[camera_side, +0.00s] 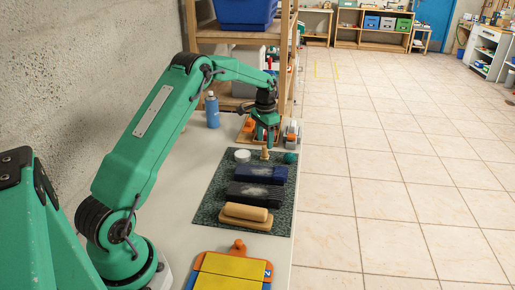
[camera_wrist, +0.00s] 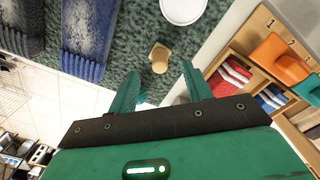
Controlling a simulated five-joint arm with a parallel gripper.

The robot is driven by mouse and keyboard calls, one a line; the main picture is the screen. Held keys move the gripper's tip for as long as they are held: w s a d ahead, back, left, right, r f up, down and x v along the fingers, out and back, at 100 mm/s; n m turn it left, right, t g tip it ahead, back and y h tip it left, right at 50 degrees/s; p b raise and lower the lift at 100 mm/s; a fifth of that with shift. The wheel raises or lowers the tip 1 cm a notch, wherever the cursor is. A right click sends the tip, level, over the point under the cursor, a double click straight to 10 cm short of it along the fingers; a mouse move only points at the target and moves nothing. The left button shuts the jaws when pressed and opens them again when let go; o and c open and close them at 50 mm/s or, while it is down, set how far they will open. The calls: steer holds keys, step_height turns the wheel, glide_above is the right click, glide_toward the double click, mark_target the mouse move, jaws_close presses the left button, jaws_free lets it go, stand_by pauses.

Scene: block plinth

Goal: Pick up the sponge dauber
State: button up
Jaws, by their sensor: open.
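A small tan peg-shaped piece (camera_side: 264,154), which looks like the sponge dauber, stands on a dark green speckled mat (camera_side: 208,205). It also shows in the wrist view (camera_wrist: 159,58), with a wider end and a narrower one. My gripper (camera_side: 265,141) is open and empty, just above and behind the piece in the side view. In the wrist view the piece is beyond the fingertips of my gripper (camera_wrist: 160,72), apart from them. I cannot tell the exact height between them.
A white round lid-like thing (camera_side: 243,156) and a dark green ball-like thing (camera_side: 290,158) flank the piece closely. A blue bottle (camera_side: 212,112) stands behind left. The table edge is at right.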

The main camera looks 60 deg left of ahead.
mark_target(265, 147)
steer(key=shift+f, duration=2.25)
jaws_close()
steer(key=shift+r, duration=0.15)
steer(key=shift+r, duration=0.55)
steer(key=r, duration=0.3)
steer(key=shift+d+r, duration=0.1)
steer(key=shift+d, duration=0.15)
steer(key=s+d+r, duration=0.1)
steer(key=d+r, duration=0.5)
steer(key=d, duration=0.5)
steer(key=shift+s+r, duration=0.2)
steer(key=shift+r, duration=0.05)
